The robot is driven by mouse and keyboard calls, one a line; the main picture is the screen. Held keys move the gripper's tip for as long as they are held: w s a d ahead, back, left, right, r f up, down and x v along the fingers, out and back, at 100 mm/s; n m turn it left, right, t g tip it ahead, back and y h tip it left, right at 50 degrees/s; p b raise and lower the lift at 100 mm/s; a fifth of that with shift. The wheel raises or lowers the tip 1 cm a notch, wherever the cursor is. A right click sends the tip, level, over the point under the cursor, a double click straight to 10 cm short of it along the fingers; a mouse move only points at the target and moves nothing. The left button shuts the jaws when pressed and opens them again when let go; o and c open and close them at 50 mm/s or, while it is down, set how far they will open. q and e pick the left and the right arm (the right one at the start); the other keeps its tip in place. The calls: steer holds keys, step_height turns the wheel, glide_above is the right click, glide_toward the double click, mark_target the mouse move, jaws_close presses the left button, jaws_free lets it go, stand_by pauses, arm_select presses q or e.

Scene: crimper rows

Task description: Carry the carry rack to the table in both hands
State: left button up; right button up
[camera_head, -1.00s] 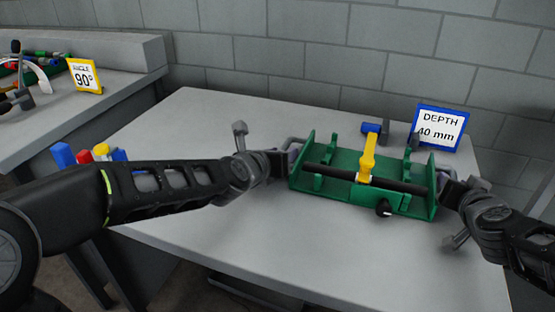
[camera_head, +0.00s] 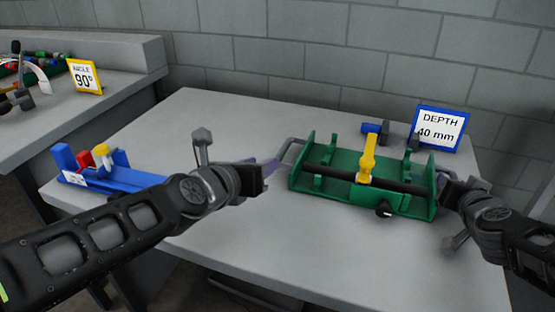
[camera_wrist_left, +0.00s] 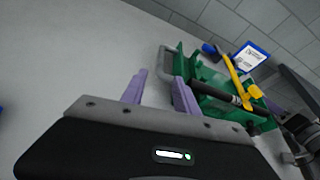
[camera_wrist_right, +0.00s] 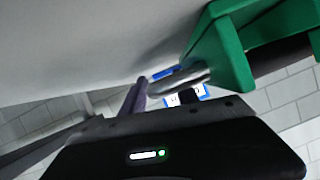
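The carry rack (camera_head: 335,188) is a green tray with a grey handle at each end, a black bar along it and a yellow upright piece (camera_head: 368,158). It rests on the grey table (camera_head: 240,225). My left gripper (camera_head: 271,170) is open and empty, just left of the rack's left handle (camera_head: 290,150). The left wrist view shows its two purple fingers (camera_wrist_left: 160,92) apart, with the handle beyond them. My right gripper (camera_head: 441,183) is at the rack's right end. In the right wrist view its fingers look apart beside the right handle (camera_wrist_right: 180,82); one finger is dark and partly hidden.
A blue holder (camera_head: 105,178) with red and yellow pieces is at the table's left edge. Another bench with a yellow "90°" sign (camera_head: 84,76) is far left.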

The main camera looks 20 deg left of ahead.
stand_by(0.4)
steer(key=v, duration=1)
steer(key=shift+s+d+r, duration=0.15)
steer(key=shift+s+r, duration=0.05)
steer(key=shift+s, duration=0.1)
steer(key=shift+s+r, duration=0.2)
steer(key=shift+s, duration=0.4)
